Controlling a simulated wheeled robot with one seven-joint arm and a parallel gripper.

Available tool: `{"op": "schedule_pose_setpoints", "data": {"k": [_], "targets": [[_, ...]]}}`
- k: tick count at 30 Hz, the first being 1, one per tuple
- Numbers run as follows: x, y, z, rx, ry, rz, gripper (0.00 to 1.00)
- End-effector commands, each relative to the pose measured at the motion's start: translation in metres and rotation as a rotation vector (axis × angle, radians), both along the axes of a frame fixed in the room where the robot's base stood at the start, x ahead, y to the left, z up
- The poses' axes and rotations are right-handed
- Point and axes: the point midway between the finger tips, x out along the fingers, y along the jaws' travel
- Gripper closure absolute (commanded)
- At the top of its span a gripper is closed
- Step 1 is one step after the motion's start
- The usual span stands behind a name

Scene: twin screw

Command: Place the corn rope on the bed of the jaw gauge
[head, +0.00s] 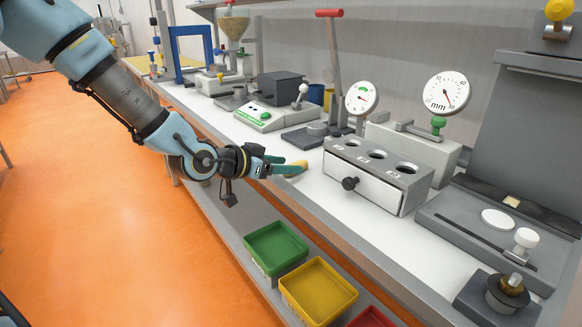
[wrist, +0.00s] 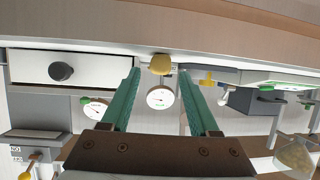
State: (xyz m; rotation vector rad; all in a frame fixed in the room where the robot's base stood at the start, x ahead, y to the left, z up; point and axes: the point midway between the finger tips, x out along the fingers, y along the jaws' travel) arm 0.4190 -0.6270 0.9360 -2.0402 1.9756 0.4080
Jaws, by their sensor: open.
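My gripper (head: 285,167) reaches over the bench's front edge, its two green fingers apart. A small yellow piece (head: 300,164), which I take for the corn rope, shows at the fingertips in the head view. In the wrist view the yellow piece (wrist: 160,64) lies between and beyond the fingertips (wrist: 158,73); contact with a finger cannot be told. The mm dial (head: 446,93), with a green knob, stands on a light grey block (head: 447,152) that looks like the jaw gauge. Its bed is partly hidden behind the drawer box.
The drawer box (head: 378,173) with round holes and a black knob stands right of my gripper. A second dial (head: 362,98) and a red-handled press (head: 335,60) are behind. Green (head: 275,248) and yellow (head: 318,291) bins sit below the bench edge. White bench top is clear around the fingers.

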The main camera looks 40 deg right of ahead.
Motion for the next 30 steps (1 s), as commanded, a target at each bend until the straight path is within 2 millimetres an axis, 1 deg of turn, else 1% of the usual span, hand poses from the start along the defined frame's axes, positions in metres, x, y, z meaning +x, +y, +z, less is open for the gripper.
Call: {"op": "schedule_pose_setpoints", "data": {"k": [4,9,13,18,24,26,28,29,30], "targets": [[-0.001,0.022,0.019,-0.001,-0.007,0.003,0.39],[-0.002,0.050,0.032,0.000,-0.002,0.003,0.39],[-0.003,0.063,0.038,-0.001,-0.002,0.001,0.39],[-0.004,0.070,0.041,-0.001,-0.002,-0.001,0.39],[-0.004,0.071,0.041,0.000,-0.001,0.000,0.39],[-0.001,0.074,0.038,0.017,0.000,0.012,0.39],[0.010,0.086,0.026,0.076,0.003,0.053,0.39],[0.018,0.095,0.019,0.117,0.008,0.084,0.39],[0.031,0.112,0.007,0.185,0.016,0.137,0.39]]}}
